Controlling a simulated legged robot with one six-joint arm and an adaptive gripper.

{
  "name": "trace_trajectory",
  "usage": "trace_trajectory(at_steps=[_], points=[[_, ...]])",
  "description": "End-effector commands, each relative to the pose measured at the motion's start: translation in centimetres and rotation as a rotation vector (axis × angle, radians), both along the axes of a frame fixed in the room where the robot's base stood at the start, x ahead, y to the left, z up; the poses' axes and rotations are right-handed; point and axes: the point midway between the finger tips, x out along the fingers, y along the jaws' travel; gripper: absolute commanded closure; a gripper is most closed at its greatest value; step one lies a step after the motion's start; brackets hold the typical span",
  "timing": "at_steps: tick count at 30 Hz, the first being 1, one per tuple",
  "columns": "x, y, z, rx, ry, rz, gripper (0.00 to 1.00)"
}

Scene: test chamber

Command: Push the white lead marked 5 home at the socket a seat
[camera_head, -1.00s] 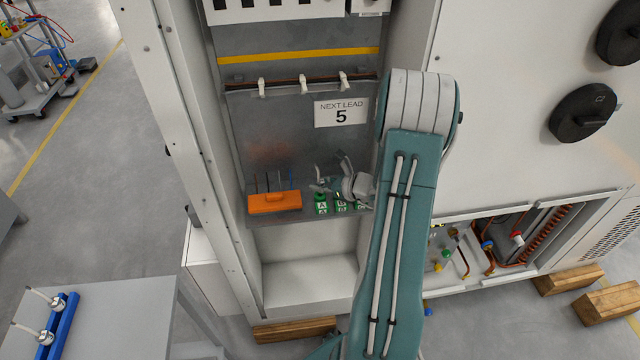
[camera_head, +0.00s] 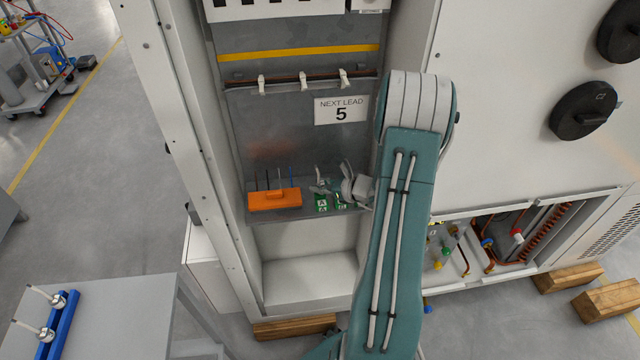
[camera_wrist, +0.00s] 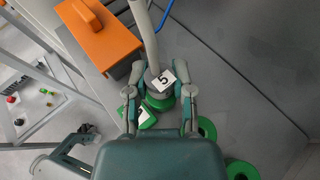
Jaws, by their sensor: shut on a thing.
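The white lead (camera_wrist: 143,35) carries a white tag marked 5 (camera_wrist: 161,80). My gripper (camera_wrist: 161,75) is shut on the lead near this tag, with one finger on each side. Just below the tag is a green round socket (camera_wrist: 158,103), with a labelled green plate (camera_wrist: 143,118) beside it. The lead's end meets the socket in the picture, but I cannot tell how deep it sits. In the head view my gripper (camera_head: 346,187) is low over the shelf, close to the green socket marked A (camera_head: 321,203) and the one marked B (camera_head: 340,204).
An orange block with a handle (camera_head: 274,199) stands left of the sockets and shows in the wrist view (camera_wrist: 98,38). More green round sockets (camera_wrist: 207,129) lie to the right. A sign reading NEXT LEAD 5 (camera_head: 341,110) hangs on the back panel. Cabinet walls bound the shelf.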

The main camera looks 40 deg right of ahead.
Motion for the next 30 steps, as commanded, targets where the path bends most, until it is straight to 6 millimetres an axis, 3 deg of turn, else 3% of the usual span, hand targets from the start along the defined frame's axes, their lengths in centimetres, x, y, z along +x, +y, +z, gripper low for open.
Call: trace_trajectory(at_steps=[12, 13, 15, 16, 30], points=[[-0.02, 0.04, -0.95, 0.000, 0.000, 0.001, 1.00], [-0.02, 0.03, -0.97, 0.000, 0.000, 0.001, 0.65], [-0.02, 0.03, -0.94, 0.000, 0.000, 0.000, 0.34], [-0.02, 0.03, -0.94, 0.000, 0.000, 0.000, 0.29], [-0.70, -0.33, -0.59, -0.001, 0.000, -0.003, 0.29]])
